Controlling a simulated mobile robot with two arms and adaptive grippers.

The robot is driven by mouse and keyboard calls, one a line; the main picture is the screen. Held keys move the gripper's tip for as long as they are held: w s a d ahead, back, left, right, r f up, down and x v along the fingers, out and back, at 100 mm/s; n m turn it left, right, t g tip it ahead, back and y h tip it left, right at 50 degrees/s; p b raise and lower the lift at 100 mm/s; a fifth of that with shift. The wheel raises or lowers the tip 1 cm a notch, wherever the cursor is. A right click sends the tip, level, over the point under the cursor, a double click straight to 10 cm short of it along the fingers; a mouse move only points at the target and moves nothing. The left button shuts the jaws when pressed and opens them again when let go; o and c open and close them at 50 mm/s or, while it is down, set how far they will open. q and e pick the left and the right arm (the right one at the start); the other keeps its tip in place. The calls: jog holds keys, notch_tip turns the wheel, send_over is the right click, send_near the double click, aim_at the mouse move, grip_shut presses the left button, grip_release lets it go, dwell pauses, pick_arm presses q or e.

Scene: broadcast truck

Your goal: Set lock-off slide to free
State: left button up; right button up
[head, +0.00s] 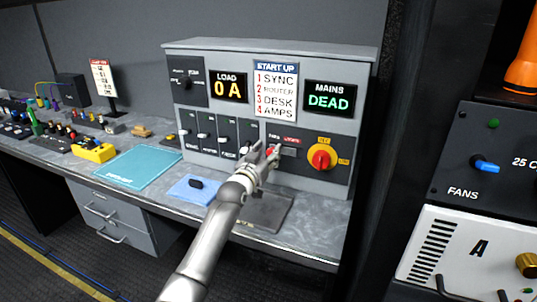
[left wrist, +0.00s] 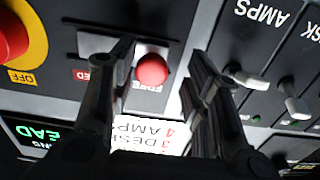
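The lock-off slide is a red round knob (left wrist: 152,70) in a pale slot (left wrist: 96,42) on the grey panel. The knob sits at the slot's end by the FREE label, away from the red LOCKED label (left wrist: 82,74). My left gripper (left wrist: 165,62) has its fingers apart on either side of the knob. The left-hand finger in the wrist view is very close to the knob; I cannot tell if it touches. In the head view my left gripper (head: 262,156) reaches the panel and partly hides the knob. My right gripper is not in view.
A red rotary switch on a yellow plate (head: 322,158) is just right of the slide. Several slide switches (head: 205,136) are to its left. The mains display (head: 329,101) reads DEAD and the load display (head: 228,88) 0 A. A blue mat (head: 190,198) lies on the desk below.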

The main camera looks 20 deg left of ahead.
pick_arm(q)
jog(key=shift+s+d, duration=0.1)
jog(key=shift+d, duration=0.05)
jog(key=shift+s+f, duration=0.1)
jog(key=shift+s, duration=0.15)
jog(key=s, duration=1.1)
jog(key=shift+s+a, duration=0.15)
jog(key=shift+a, duration=0.1)
